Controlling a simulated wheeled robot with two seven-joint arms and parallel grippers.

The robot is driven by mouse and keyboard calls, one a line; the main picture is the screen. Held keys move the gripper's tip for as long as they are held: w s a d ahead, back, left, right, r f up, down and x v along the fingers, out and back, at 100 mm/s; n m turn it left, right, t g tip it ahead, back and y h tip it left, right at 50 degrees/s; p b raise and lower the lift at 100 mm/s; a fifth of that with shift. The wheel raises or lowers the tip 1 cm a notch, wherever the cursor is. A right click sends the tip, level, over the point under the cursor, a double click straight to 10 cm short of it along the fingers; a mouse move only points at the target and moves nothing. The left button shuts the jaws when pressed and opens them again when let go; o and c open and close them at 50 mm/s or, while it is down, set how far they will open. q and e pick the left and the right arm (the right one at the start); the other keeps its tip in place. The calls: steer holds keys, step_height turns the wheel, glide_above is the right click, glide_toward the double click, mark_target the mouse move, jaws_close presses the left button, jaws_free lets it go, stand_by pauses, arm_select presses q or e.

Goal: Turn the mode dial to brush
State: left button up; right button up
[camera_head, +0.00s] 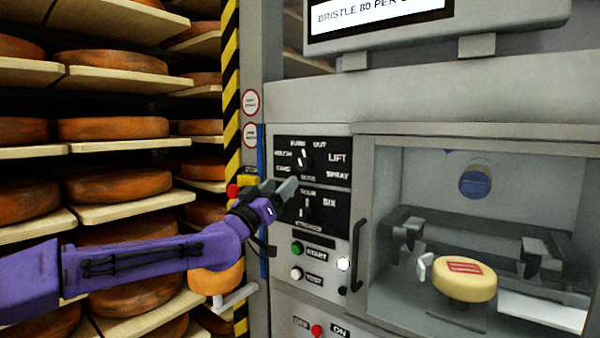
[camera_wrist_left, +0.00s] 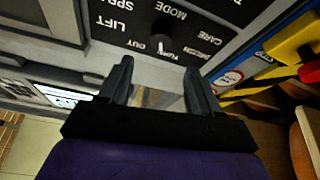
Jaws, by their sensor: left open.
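The mode dial (camera_head: 305,160) is a dark knob with a light pointer on the upper black panel. Its pointer is roughly upward, near the blurred top labels; I cannot read the exact setting. In the left wrist view the dial (camera_wrist_left: 160,38) appears upside down, ahead of and between my fingers. My left gripper (camera_head: 280,189) is open and empty, below and left of the dial and apart from it. Its two fingers also show in the left wrist view (camera_wrist_left: 160,72). My right gripper is not in view.
A second dial (camera_head: 306,207) sits just below. Start button (camera_head: 297,248), a vertical handle (camera_head: 357,255) and a glazed chamber with a pale cheese wheel (camera_head: 466,279) are beside it. Cheese shelves (camera_head: 110,75) fill the left. A yellow-black post (camera_head: 231,70) stands beside the panel.

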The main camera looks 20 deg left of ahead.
mark_target(301, 166)
arm_select(q)
steer(key=p+x, duration=0.5)
steer(key=x, duration=0.5)
steer(key=shift+w+d+f, duration=0.1)
steer(key=shift+w, duration=0.2)
steer(key=c, duration=1)
